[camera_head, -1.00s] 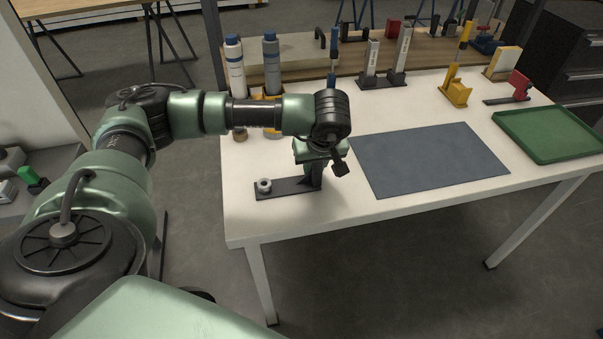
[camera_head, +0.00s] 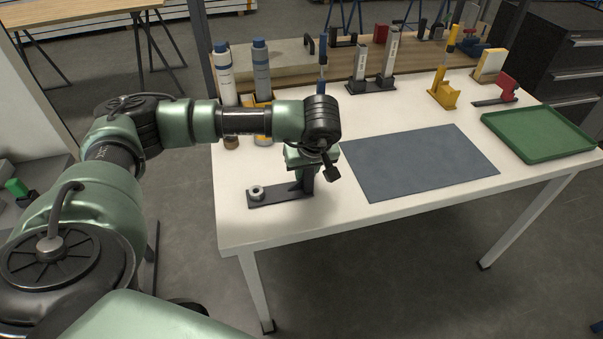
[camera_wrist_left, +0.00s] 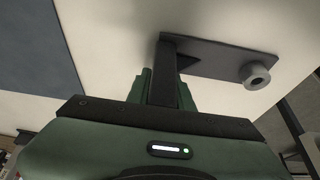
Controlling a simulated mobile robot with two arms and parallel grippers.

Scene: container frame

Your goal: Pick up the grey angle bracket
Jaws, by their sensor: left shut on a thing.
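The grey angle bracket (camera_head: 270,198) is a dark flat plate with an upright arm at one end and a round metal boss at the other. It is at the left front of the white table, its plate level; whether it touches the table top I cannot tell. My left gripper (camera_head: 304,178) points down and is shut on the upright arm. In the left wrist view the bracket's plate (camera_wrist_left: 217,58) extends to the right, and the upright stands between the green fingers (camera_wrist_left: 164,92). The fingers partly hide the upright. My right gripper is not in view.
A blue-grey mat (camera_head: 418,162) lies right of the bracket, with a green tray (camera_head: 540,132) beyond it. Upright brackets (camera_head: 372,70) and a yellow clamp-like tool (camera_head: 443,92) stand along the back.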

